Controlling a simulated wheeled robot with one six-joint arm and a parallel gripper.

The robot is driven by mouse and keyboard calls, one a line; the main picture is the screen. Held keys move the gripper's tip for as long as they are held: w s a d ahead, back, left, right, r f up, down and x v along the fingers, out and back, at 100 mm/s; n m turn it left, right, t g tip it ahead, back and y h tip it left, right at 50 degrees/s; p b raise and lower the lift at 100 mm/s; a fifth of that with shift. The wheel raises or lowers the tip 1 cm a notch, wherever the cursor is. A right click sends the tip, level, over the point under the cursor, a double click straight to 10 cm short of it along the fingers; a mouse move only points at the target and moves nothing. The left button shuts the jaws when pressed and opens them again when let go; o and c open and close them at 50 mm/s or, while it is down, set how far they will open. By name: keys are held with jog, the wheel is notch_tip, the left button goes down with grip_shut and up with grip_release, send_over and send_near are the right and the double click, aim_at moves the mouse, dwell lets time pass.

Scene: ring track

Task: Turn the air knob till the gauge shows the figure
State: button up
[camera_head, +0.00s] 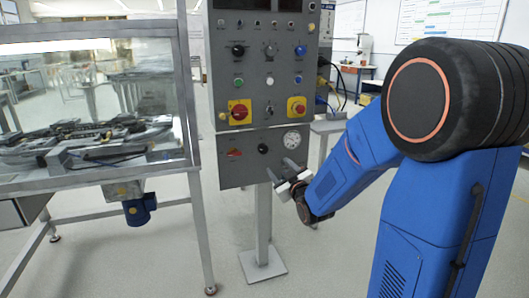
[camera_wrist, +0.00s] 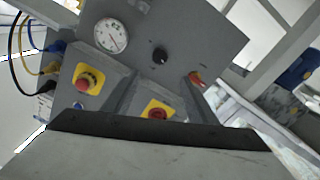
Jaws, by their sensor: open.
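The round white gauge (camera_head: 292,139) sits at the right of the lower grey panel. In the wrist view the gauge (camera_wrist: 111,35) shows a dark needle, but its figures are too small to read. The black air knob (camera_head: 263,149) is left of the gauge on the same panel; it also shows in the wrist view (camera_wrist: 160,55). My gripper (camera_head: 278,167) is open and empty, with its two fingers apart. It is just below and in front of the panel's lower right part, apart from the knob.
A red handle (camera_head: 234,153) is left of the knob. The control panel (camera_head: 222,78) above carries a yellow-backed red rotary switch (camera_head: 239,112) and a red emergency button (camera_head: 297,107). A glass-walled machine (camera_head: 186,105) stands at left. The floor around the panel's post (camera_head: 263,222) is clear.

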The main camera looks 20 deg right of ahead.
aim_at(264, 150)
jog(key=w, duration=1.7)
jog(key=shift+w, duration=0.2)
jog(key=c, duration=1.1)
